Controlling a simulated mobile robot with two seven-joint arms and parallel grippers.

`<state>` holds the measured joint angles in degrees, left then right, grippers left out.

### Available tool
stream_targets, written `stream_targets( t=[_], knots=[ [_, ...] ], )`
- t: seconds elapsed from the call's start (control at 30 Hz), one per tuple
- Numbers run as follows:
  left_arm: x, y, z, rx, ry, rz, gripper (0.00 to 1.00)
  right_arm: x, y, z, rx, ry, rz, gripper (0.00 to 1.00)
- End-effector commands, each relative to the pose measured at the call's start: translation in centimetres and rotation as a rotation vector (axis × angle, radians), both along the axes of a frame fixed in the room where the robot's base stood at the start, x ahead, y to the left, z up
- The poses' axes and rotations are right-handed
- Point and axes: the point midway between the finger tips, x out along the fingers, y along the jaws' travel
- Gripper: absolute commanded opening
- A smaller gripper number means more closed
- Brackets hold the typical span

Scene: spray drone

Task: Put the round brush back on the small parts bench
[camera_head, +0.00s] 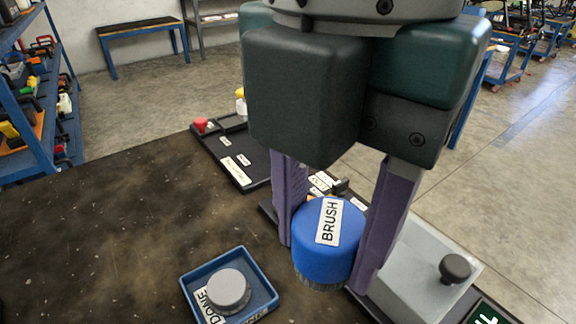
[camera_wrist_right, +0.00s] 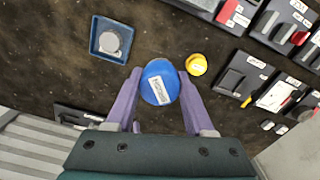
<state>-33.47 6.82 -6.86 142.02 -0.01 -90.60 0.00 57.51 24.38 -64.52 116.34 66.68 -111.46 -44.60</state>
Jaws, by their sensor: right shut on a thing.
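The round brush (camera_head: 312,262) has a blue top with a white BRUSH label and grey bristles below. My right gripper (camera_head: 328,245) is shut on it, with a purple finger on each side. In the right wrist view the brush (camera_wrist_right: 158,72) sits between the fingers of the right gripper (camera_wrist_right: 160,95). The brush is upright; its height above the dark bench (camera_head: 90,240) is hard to tell. My left gripper is not in view.
A blue tray (camera_head: 265,298) labelled DONE holds a grey round part (camera_head: 228,288), left of the brush. A grey box with a black knob (camera_head: 455,268) stands right. A yellow round thing (camera_wrist_right: 196,64) is beside the brush. Black labelled trays (camera_head: 238,172) line the bench's far side.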

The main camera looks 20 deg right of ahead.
Motion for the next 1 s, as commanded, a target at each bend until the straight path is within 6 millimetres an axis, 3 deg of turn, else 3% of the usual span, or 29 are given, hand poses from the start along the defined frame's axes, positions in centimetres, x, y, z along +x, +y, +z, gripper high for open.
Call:
stream_targets(
  t=[0.17, 0.6, 1.0],
  knots=[
    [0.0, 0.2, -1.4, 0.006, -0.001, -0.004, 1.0, -0.6, -0.4, -1.3, -0.002, 0.003, 0.071, 0.09],
    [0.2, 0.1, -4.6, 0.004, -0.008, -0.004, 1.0, -0.6, -0.4, -13.3, -0.001, 0.003, 0.068, 0.09],
    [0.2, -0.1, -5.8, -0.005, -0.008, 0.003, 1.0, -0.6, -0.4, -17.7, -0.001, 0.002, 0.069, 0.09]
  ],
)
